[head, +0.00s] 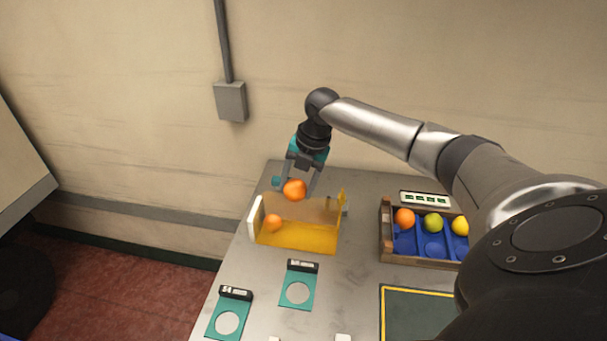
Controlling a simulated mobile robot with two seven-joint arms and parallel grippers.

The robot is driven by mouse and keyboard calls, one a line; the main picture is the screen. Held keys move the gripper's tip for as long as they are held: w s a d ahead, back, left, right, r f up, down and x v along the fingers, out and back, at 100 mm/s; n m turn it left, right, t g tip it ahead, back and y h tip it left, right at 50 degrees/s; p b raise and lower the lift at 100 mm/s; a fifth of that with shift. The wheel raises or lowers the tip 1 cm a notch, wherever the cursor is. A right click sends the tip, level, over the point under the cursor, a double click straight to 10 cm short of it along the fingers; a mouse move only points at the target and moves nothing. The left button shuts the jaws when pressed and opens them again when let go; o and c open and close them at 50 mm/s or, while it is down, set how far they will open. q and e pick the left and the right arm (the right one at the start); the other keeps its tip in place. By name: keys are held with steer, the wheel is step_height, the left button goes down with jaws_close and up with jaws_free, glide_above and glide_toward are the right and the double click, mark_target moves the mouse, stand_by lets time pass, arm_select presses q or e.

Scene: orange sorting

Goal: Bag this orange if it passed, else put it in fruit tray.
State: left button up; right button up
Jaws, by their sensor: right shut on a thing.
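My right gripper (297,190) is shut on an orange (294,189) and holds it in the air above the open yellow bag-like container (300,239). The container has a white edge at its left and stands on the metal table. Another orange (273,222) lies inside it at the left. The fruit tray (388,238), a wooden crate with a blue insert, stands at the right. It holds an orange (404,218), a green fruit (433,223) and a yellow fruit (460,225). Its right end is hidden behind my right arm. My left gripper is out of view.
Two teal ring gauges with black labels, one at the front left (228,322) and one near the middle (298,291), lie on the table (345,285). A dark yellow-bordered mat (420,315) lies at front right. A small indicator panel (425,198) stands behind the tray. A wall rises behind.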

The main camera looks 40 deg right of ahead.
steer(key=shift+s+d+r+n, duration=0.1)
steer(key=shift+d+n, duration=0.3)
steer(key=shift+d, duration=0.5)
step_height(320, 180, down, 6)
steer(key=b, duration=0.6)
steer(key=shift+f, duration=0.2)
steer(key=shift+f+b, duration=1.75)
steer(key=shift+f, duration=1.35)
steer(key=o, duration=1.5)
